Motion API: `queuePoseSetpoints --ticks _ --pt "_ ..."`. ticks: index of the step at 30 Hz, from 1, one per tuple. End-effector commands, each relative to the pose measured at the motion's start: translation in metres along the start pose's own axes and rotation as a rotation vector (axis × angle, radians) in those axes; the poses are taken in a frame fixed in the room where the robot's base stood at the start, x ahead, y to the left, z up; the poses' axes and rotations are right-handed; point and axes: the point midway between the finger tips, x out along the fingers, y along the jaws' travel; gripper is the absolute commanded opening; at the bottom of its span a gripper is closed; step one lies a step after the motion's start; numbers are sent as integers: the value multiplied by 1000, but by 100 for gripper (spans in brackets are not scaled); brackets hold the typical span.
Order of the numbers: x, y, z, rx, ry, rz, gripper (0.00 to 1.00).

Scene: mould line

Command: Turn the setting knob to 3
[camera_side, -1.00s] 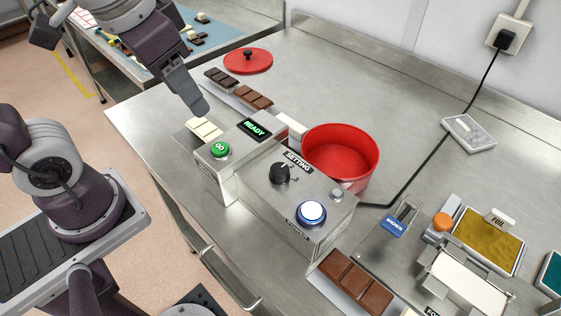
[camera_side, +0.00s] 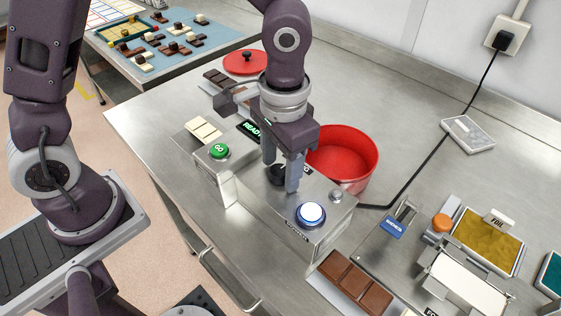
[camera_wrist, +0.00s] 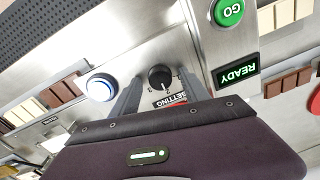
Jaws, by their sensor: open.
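The black setting knob (camera_side: 274,174) sits on top of the steel control box (camera_side: 250,205), partly hidden by my fingers in the side view. In the wrist view the knob (camera_wrist: 160,77) shows whole, with a white pointer line and the SETTING label (camera_wrist: 170,98) beside it. My gripper (camera_side: 281,180) is open and points down over the box, its fingers on either side of the knob. In the wrist view my gripper (camera_wrist: 150,90) shows two grey fingers flanking the knob, with gaps. I cannot read which number the pointer marks.
On the same box are a lit blue-white button (camera_side: 311,213), a green GO button (camera_side: 219,151) and a READY display (camera_side: 249,131). A red pot (camera_side: 345,150) stands close behind. Chocolate bars (camera_side: 355,282) lie at the front.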

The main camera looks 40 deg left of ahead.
Motion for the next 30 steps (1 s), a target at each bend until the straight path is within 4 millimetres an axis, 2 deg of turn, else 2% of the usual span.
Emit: queuePoseSetpoints --ticks 3,4,9,12,22,30 --pt "0 0 0 0 0 0 54" --pt "0 0 0 0 0 0 50" --pt "0 0 0 0 0 0 16" --pt "0 0 0 0 0 0 0" --pt "-1 0 0 46 3 0 0" --pt "-1 0 0 229 14 0 0"
